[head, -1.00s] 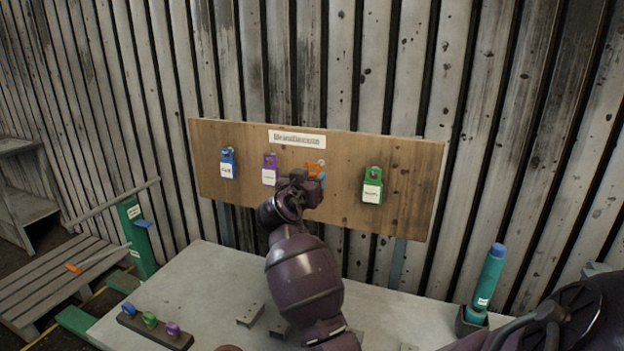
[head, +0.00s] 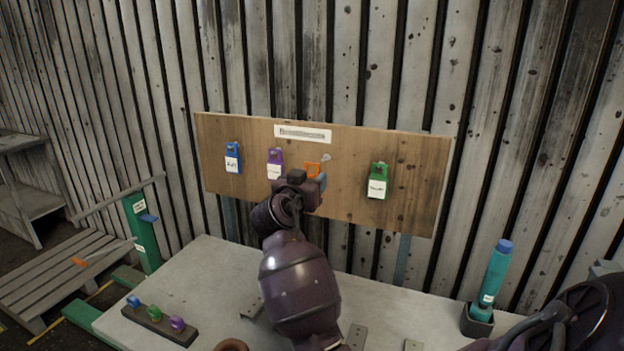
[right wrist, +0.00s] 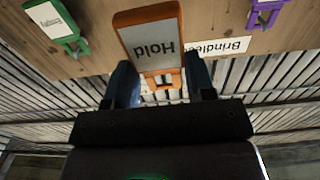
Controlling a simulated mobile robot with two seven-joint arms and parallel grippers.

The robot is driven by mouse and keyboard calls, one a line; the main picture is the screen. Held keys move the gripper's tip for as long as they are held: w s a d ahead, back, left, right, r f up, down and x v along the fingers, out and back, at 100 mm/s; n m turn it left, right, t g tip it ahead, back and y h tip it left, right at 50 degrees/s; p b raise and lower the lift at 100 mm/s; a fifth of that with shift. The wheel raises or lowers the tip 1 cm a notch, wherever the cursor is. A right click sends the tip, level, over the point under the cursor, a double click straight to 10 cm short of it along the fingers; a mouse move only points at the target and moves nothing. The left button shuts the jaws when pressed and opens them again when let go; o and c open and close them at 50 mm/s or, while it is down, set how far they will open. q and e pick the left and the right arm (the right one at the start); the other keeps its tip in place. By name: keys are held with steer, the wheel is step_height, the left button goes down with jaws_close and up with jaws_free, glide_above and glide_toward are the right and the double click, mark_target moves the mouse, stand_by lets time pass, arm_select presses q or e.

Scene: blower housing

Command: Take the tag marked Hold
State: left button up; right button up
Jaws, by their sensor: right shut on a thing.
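The orange tag (head: 312,168) reads "Hold" on its white label in the right wrist view (right wrist: 152,42), where it appears upside down. My right gripper (right wrist: 161,80) is shut on it, with one finger on each side of its looped end. In the head view my right gripper (head: 318,182) is in front of the board and covers the lower part of the tag. A bare peg (head: 325,157) shows just above and right of the tag. My left gripper is not in view.
The wooden board (head: 418,180) also carries a blue tag (head: 232,158), a purple tag (head: 275,162) and a green tag (head: 378,181). Below is a grey table (head: 205,275) with a strip of coloured padlock-like pieces (head: 158,322) and a teal cylinder (head: 492,275) in a holder.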

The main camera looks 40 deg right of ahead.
steer(key=b+v, duration=0.1)
steer(key=v, duration=0.5)
stand_by(0.7)
steer(key=w+a+r+n+t+y, duration=0.3)
steer(key=w+a+n+t+y, duration=0.15)
steer(key=a+t, duration=0.2)
steer(key=s+a+f+n+t+y, duration=0.2)
steer(key=a+f+n+t+y, duration=0.1)
steer(key=a+n+y, duration=0.3)
steer(key=s+a+f+n+y, duration=0.1)
steer(key=s+a+f+y, duration=0.1)
steer(key=f, duration=0.6)
steer(key=s+a+f+n+y, duration=0.1)
steer(key=s+a+f+y, duration=0.2)
steer(key=s+f, duration=0.4)
step_height(320, 180, down, 2)
steer(key=shift+s+a+f, duration=0.1)
steer(key=shift+s+a, duration=0.15)
steer(key=shift+a, duration=0.5)
